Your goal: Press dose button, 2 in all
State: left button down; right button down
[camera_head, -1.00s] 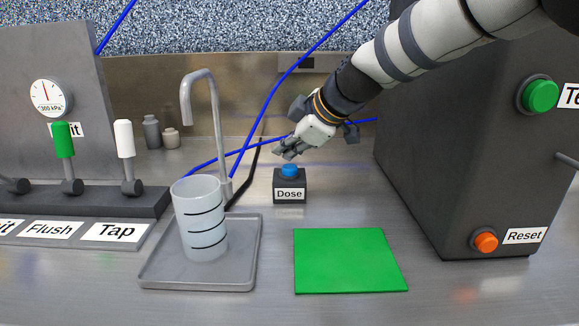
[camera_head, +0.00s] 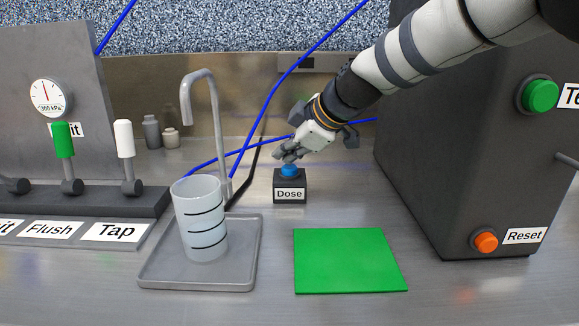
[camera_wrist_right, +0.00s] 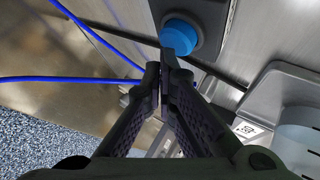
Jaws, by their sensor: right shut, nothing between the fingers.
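The blue dose button (camera_head: 289,171) sits on top of a small dark box (camera_head: 290,187) labelled "Dose". My right gripper (camera_head: 286,155) is shut and empty, with its fingertips right above the button, at or very near its top. In the right wrist view the shut fingertips (camera_wrist_right: 168,60) overlap the lower edge of the blue button (camera_wrist_right: 181,33). I cannot tell for sure whether they touch it. My left gripper is not in view.
A clear beaker (camera_head: 201,220) stands on a grey tray (camera_head: 195,280) under a faucet (camera_head: 213,120). A green mat (camera_head: 350,260) lies in front of the box. A large dark cabinet (camera_head: 440,160) stands on the right. Blue tubes (camera_head: 271,95) run behind.

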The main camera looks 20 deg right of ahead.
aim_at(287, 168)
jog(key=shift+f, duration=0.55)
dwell(0.6)
jog(key=shift+r, duration=0.95)
jog(key=shift+r, duration=2.55)
